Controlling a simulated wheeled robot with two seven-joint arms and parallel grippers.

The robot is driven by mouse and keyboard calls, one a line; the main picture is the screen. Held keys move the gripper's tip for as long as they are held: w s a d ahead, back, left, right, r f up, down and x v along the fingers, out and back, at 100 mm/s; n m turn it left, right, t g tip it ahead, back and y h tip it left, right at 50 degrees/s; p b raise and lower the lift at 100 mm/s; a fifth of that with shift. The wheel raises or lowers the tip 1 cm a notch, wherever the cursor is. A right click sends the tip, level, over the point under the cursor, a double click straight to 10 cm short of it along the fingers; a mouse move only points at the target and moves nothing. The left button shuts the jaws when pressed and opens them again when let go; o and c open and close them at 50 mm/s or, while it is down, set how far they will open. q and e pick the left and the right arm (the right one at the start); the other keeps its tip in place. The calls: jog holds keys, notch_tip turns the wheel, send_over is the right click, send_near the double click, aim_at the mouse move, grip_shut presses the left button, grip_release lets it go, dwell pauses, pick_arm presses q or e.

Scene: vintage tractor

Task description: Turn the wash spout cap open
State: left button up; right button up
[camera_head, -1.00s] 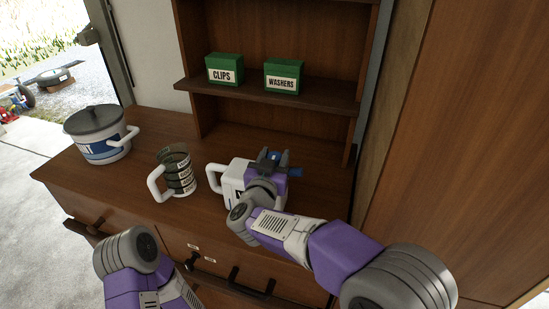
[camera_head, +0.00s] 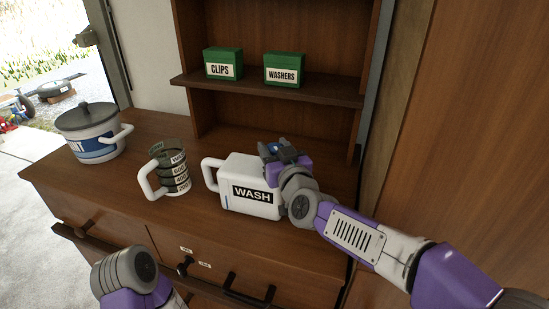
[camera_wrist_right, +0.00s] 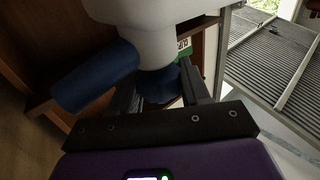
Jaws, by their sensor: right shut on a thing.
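The white wash jug (camera_head: 237,205) with its black WASH label and left-hand handle stands upright on the wooden counter. My right gripper (camera_head: 280,150) is at its upper right end, with a bit of blue (camera_head: 276,147) showing between the dark fingers. In the right wrist view, the fingers of my right gripper (camera_wrist_right: 165,90) are closed around a blue cap (camera_wrist_right: 160,88) below a white neck (camera_wrist_right: 152,45). A blue cylindrical part (camera_wrist_right: 95,75) sticks out to the left there. The fingers hide much of the cap. My left gripper is out of view; only my left forearm shows.
A measuring cup (camera_head: 172,172) with dark label bands stands left of the jug, and a lidded white pot (camera_head: 92,140) farther left. Green CLIPS (camera_head: 222,64) and WASHERS (camera_head: 284,69) boxes sit on the shelf (camera_head: 270,91). A tall wooden panel (camera_head: 470,130) rises at right.

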jog(key=shift+y, duration=0.3)
jog(key=o, duration=1)
jog(key=shift+v, duration=3.8)
jog(key=shift+r, duration=0.1)
